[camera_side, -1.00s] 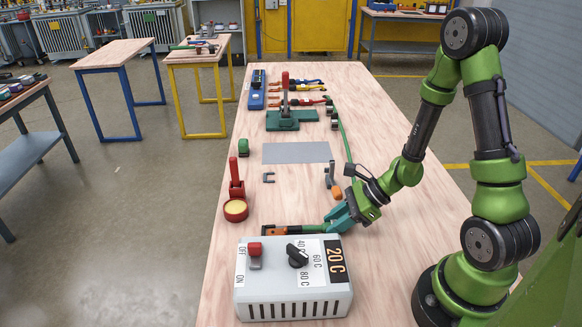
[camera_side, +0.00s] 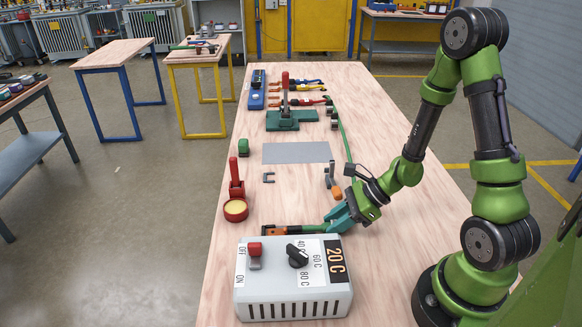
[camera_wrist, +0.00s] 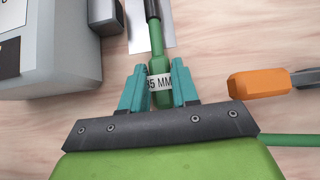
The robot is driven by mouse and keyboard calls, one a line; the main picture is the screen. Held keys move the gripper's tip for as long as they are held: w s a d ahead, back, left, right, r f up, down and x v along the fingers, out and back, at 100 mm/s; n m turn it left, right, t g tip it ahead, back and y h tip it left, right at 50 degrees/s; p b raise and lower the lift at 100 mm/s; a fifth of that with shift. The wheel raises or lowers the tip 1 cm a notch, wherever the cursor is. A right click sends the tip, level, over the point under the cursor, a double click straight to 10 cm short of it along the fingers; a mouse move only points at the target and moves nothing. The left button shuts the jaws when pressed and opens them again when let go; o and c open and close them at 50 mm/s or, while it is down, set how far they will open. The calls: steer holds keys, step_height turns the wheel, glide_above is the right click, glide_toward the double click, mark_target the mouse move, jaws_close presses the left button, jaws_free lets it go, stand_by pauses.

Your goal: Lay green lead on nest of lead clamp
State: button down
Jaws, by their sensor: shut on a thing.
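My gripper (camera_side: 338,217) is low over the near part of the bench, behind the grey control box. It is shut on the thick green end of the green lead (camera_side: 316,227). In the wrist view the teal fingers (camera_wrist: 160,88) sit either side of its white label, which ends in "5 MM". The lead's narrower dark end (camera_wrist: 151,10) points away from the gripper. Its cable (camera_side: 345,145) runs back along the right side of the bench. A green base with an upright and red handle (camera_side: 285,118), apparently the lead clamp, stands farther back; its nest is not clear.
The control box (camera_side: 293,280) stands close in front of my gripper. An orange-ended tool (camera_side: 334,186) lies just behind it. A red-handled item with a round yellow pad (camera_side: 236,208) is at left. A grey sheet (camera_side: 296,153) lies mid-bench. Other coloured leads (camera_side: 300,87) lie at the back.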

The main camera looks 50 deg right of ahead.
steer(key=shift+r, duration=1.75)
steer(key=shift+r, duration=0.25)
step_height(320, 180, up, 10)
steer(key=w+d, duration=1.5)
steer(key=f, duration=0.5)
steer(key=shift+w+d+f, duration=0.15)
steer(key=shift+w+d, duration=0.1)
